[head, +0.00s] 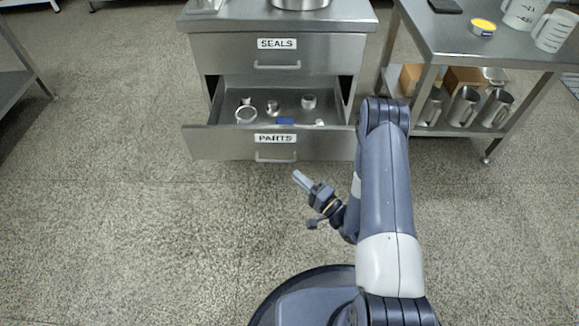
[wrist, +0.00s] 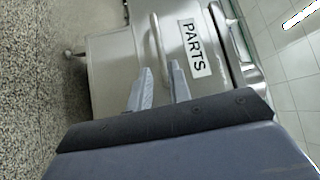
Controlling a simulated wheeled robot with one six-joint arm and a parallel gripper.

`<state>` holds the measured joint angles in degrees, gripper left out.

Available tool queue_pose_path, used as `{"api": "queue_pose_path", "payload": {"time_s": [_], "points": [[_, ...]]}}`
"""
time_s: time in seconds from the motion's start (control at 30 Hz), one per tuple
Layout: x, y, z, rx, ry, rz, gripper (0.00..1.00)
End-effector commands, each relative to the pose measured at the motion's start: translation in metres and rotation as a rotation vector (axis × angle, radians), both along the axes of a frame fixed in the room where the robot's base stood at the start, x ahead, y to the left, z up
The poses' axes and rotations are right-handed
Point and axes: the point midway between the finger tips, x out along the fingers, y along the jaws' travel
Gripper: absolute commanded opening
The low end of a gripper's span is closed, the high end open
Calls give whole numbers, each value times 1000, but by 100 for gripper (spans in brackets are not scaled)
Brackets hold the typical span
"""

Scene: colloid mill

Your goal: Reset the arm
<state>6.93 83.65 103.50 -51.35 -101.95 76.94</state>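My gripper (head: 300,177) is in the air in front of the PARTS drawer (head: 225,147), with its fingers pointing toward the cabinet. In the wrist view, the two fingers (wrist: 161,66) stand apart with nothing between them. The PARTS drawer is pulled open, and its handle (head: 275,160) is on the front below the label. The handle also shows beyond the fingertips in the wrist view (wrist: 157,32). My gripper appears clear of the handle. My arm is bent on the right side of the head view.
The open drawer holds a ring (head: 246,115), a blue part (head: 285,121) and several small metal parts. The SEALS drawer (head: 320,55) above is shut. A steel table (head: 440,38) with jugs and cups stands at right.

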Motion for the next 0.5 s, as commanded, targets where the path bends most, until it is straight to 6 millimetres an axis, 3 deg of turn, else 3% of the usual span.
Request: {"api": "queue_pose_path", "payload": {"time_s": [0.2,0.5], "points": [[-11,-11,-2,2,0,-1,19],[-12,-11,-2,1,-1,0,19]]}}
